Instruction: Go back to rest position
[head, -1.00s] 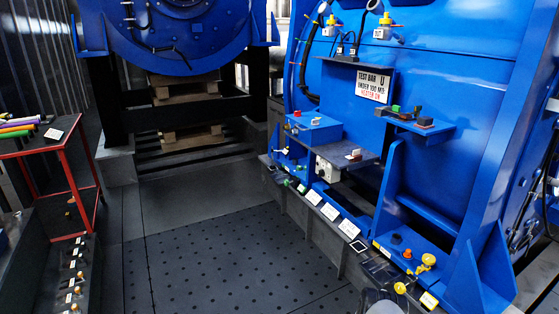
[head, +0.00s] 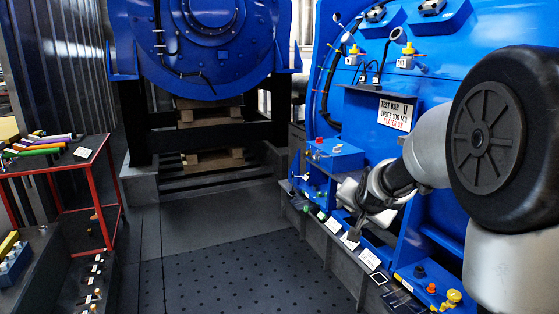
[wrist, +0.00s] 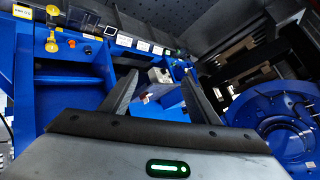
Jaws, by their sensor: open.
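My gripper (wrist: 160,80) is open in the wrist view, its two dark fingers apart with nothing held between them. In the head view my arm reaches in from the right, and my gripper (head: 351,240) points down in front of the blue motor housing (head: 460,50), above the grey ledge with white labels. The arm hides part of the housing and its shelves. I cannot tell from the head view how far the fingertips are from the ledge.
A red-framed table (head: 25,171) with coloured rods stands at the left. Yellow and orange knobs (head: 453,296) sit on the blue base at the lower right. A sign (head: 396,113) hangs on the housing. The perforated floor (head: 240,275) in the middle is clear.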

